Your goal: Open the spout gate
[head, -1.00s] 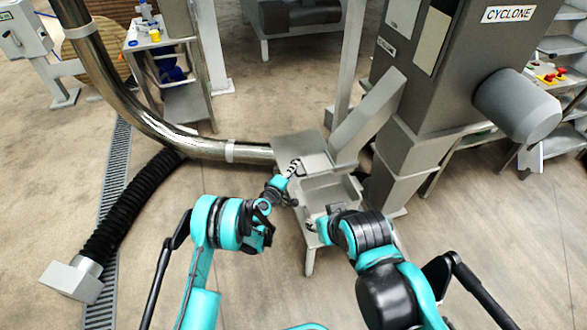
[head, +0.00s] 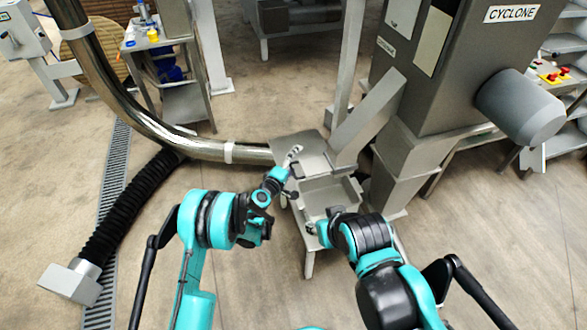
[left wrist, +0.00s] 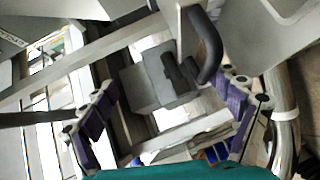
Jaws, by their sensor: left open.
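The sloped grey spout (head: 368,118) runs down from the cyclone machine (head: 440,70) towards a flat metal plate and an open tray. My left gripper (head: 294,157) is open over the plate, left of the spout's lower end. In the left wrist view its purple-padded fingers (left wrist: 168,112) are spread wide. A black curved handle (left wrist: 207,48) shows beyond and between them, apart from both fingers, near a grey block with a black part (left wrist: 160,80). I cannot tell which piece is the gate itself. My right gripper (head: 312,230) is by the tray's front edge; its jaws are too small to read.
The flat plate (head: 290,146) and open tray (head: 322,198) stand on legs in front of me. A shiny pipe (head: 200,148) reaches the plate from the left. A black hose (head: 125,210) lies on the floor. A grey motor (head: 520,105) juts out at right.

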